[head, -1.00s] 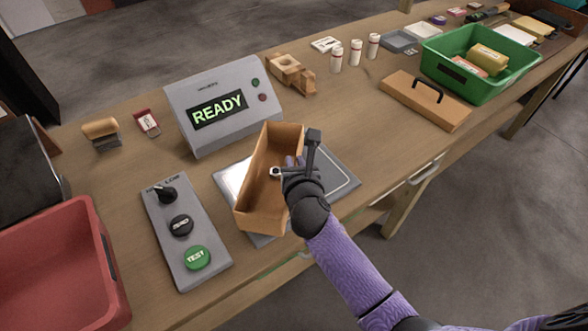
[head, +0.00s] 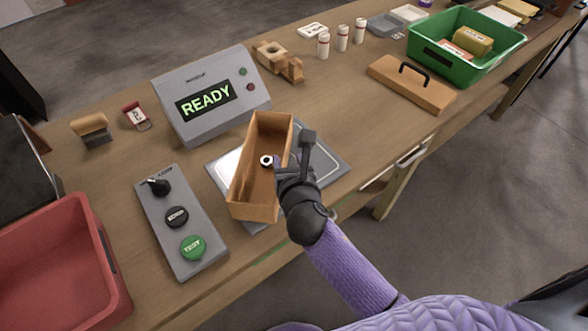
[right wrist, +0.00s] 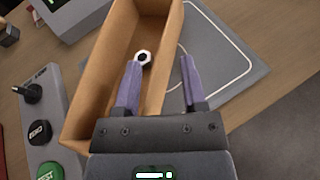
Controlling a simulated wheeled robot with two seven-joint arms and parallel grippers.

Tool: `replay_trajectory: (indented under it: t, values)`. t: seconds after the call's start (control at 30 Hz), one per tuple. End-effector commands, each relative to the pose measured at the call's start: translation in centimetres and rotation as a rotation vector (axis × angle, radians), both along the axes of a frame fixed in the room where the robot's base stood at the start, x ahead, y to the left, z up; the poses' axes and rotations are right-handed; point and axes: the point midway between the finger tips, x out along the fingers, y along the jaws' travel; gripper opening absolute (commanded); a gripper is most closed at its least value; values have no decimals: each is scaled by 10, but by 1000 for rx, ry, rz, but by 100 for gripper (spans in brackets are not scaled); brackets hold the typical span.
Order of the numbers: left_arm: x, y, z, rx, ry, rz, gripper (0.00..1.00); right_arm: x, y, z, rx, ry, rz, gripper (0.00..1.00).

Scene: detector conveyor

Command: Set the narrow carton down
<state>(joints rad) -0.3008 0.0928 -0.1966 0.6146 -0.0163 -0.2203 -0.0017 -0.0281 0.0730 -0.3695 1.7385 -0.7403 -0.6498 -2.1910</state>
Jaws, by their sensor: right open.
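The narrow carton (head: 252,212) is an open-topped tan box. It stands on the grey plate (head: 326,166) in front of the READY unit. A small white hex nut or ring (head: 266,160) shows inside it, and also in the right wrist view (right wrist: 143,57). My right gripper (right wrist: 161,66) is open at the carton's right long wall. One purple finger is inside the carton and the other is outside it, over the plate, with a gap between them. Contact with the wall cannot be told. My left gripper is not in view.
The grey READY unit (head: 208,104) stands behind. A button panel (head: 179,222) is left of the carton, and a red bin (head: 62,262) is further left. A wooden lid (head: 411,86) and a green bin (head: 465,50) stand at the right. Bare tabletop lies between.

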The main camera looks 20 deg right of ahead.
Motion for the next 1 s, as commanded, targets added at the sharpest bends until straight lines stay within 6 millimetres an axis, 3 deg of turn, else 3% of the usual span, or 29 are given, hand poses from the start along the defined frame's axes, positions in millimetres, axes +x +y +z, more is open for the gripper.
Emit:
replay_trajectory:
  t: [0.2,0.33,1.0]
  values:
    - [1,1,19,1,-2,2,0,-50,5,22,0,2,0,53]
    - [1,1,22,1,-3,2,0,-67,7,27,0,1,-1,53]
    - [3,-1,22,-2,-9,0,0,-71,7,28,0,0,-1,53]
